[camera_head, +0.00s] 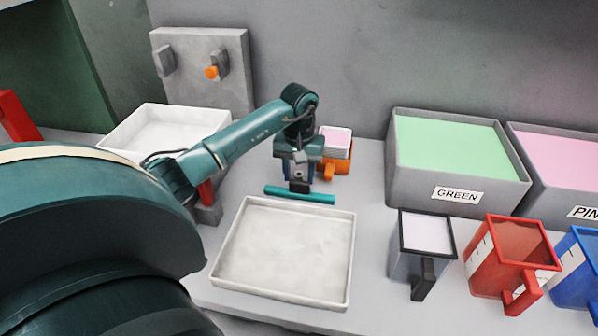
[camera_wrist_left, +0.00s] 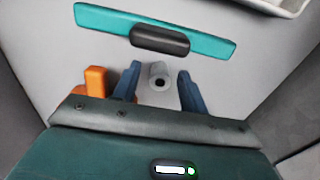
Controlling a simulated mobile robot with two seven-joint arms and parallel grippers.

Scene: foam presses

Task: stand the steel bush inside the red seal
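A small grey cylinder with a dark hole in its end, which looks like the steel bush (camera_wrist_left: 158,75), shows in the left wrist view. It lies between the two blue fingers of my left gripper (camera_wrist_left: 157,84), with a visible gap on each side. The gripper is open; I cannot tell how far the bush is below the fingertips. In the head view my left gripper (camera_head: 298,178) points down just behind the white tray, and the bush is hidden there. I cannot make out a red seal in either view. My right gripper is not in view.
A teal bar with a black grip (camera_head: 316,197) is close in front of the gripper. An orange holder (camera_head: 338,168) is close behind. An empty white tray (camera_head: 236,286) is in front. Green bin (camera_head: 405,195), grey jug (camera_head: 404,262) and red jug (camera_head: 484,272) stand right.

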